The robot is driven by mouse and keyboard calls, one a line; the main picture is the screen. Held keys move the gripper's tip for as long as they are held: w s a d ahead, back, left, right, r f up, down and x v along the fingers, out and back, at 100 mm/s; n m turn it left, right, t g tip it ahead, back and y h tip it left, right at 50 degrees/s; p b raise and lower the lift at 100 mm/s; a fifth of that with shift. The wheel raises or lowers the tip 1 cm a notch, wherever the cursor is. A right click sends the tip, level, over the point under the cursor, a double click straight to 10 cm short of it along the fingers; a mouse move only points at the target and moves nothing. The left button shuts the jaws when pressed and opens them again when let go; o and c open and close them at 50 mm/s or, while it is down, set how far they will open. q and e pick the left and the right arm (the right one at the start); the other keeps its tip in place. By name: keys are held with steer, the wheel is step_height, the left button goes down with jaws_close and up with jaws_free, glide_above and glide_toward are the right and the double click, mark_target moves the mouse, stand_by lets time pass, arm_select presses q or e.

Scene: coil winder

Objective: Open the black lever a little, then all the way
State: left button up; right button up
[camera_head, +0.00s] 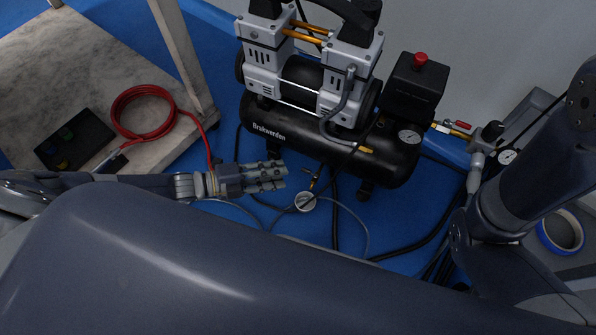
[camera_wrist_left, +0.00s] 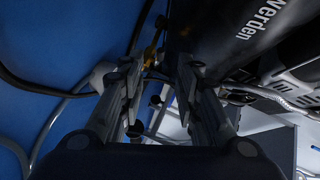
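My left gripper (camera_head: 284,177) reaches in from the left, below the compressor's black tank, with its fingertips pointing right. In the left wrist view its two fingers (camera_wrist_left: 158,75) stand apart with a gap between them, and I see nothing held. A small brass valve (camera_head: 313,181) with a dark handle sits just right of the fingertips, above a round gauge (camera_head: 305,201). The brass part (camera_wrist_left: 151,55) also shows beyond the finger gap in the wrist view. The dark handle is too small to tell its exact angle. I see no contact. My right gripper is not in view.
The compressor (camera_head: 330,125) stands on the blue floor above the gripper. Dark hoses (camera_head: 335,225) run across the floor. A red-handled valve (camera_head: 462,125) sits at the tank's right. A table (camera_head: 60,70) with a red coiled hose (camera_head: 143,135) stands left. Blue tape (camera_head: 560,232) lies right.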

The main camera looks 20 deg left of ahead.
mark_target(309, 172)
arm_select(q)
steer(key=b+x, duration=0.2)
steer(key=x, duration=0.3)
steer(key=shift+w+d+f, duration=0.2)
steer(key=shift+d, duration=0.1)
steer(key=shift+w+d+b, duration=0.25)
steer(key=shift+d+b, duration=0.15)
jaws_close()
